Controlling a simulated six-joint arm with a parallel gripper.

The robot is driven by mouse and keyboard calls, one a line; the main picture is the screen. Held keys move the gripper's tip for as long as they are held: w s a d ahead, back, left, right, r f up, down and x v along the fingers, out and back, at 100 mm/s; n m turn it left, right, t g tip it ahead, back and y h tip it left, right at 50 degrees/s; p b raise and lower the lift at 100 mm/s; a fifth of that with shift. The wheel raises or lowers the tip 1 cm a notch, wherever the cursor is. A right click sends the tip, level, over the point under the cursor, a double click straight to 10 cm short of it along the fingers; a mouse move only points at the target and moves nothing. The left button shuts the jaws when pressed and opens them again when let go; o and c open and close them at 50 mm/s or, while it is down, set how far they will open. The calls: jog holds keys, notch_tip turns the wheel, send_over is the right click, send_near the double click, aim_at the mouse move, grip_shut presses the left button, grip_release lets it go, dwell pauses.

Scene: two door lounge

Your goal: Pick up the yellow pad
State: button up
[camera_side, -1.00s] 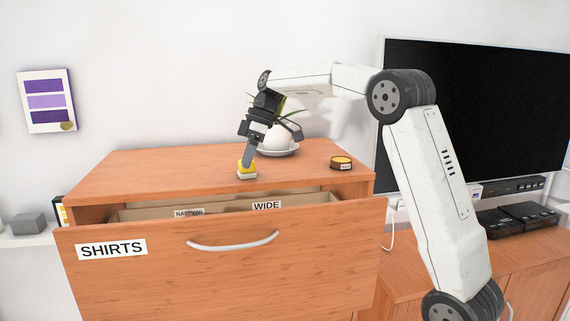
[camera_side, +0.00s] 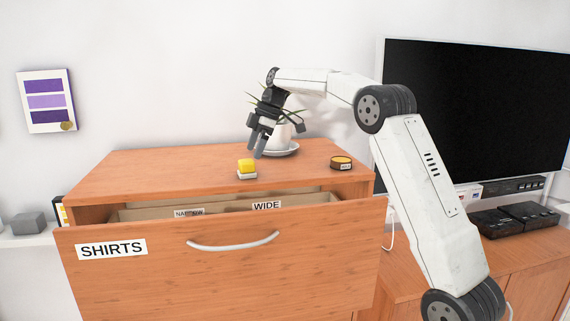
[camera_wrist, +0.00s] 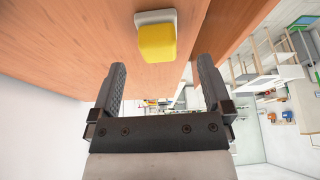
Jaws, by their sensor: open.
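The yellow pad (camera_side: 247,165) sits on a small white base (camera_side: 247,175) on top of the wooden dresser, near its front edge. My gripper (camera_side: 257,148) is open and empty, above the dresser top, a little behind and to the right of the pad. In the wrist view the yellow pad (camera_wrist: 157,43) is ahead of my gripper (camera_wrist: 160,82), beyond the fingertips and roughly between them. The fingers do not touch it.
A white pot with a spiky plant on a saucer (camera_side: 282,151) stands close behind my gripper. A small round labelled tin (camera_side: 341,163) is to the right. The drawer marked SHIRTS (camera_side: 220,270) is pulled open below. A black television screen (camera_side: 480,110) stands at right.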

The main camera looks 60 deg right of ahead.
aim_at(246, 160)
jog(key=shift+x, duration=2.85)
jog(key=shift+w, duration=0.1)
jog(key=c, duration=1.3)
jog(key=shift+r, duration=0.1)
jog(key=shift+r, duration=1.1)
jog(key=shift+s+a+r, duration=0.65)
jog(key=shift+s+r, duration=1.1)
jog(key=shift+s, duration=0.5)
jog(key=shift+s+a+r, duration=0.6)
jog(key=shift+s+r, duration=1.2)
jog(key=shift+s, duration=0.45)
jog(key=shift+s+a+r, duration=0.65)
jog(key=shift+s+r, duration=1.1)
jog(key=shift+s, duration=0.5)
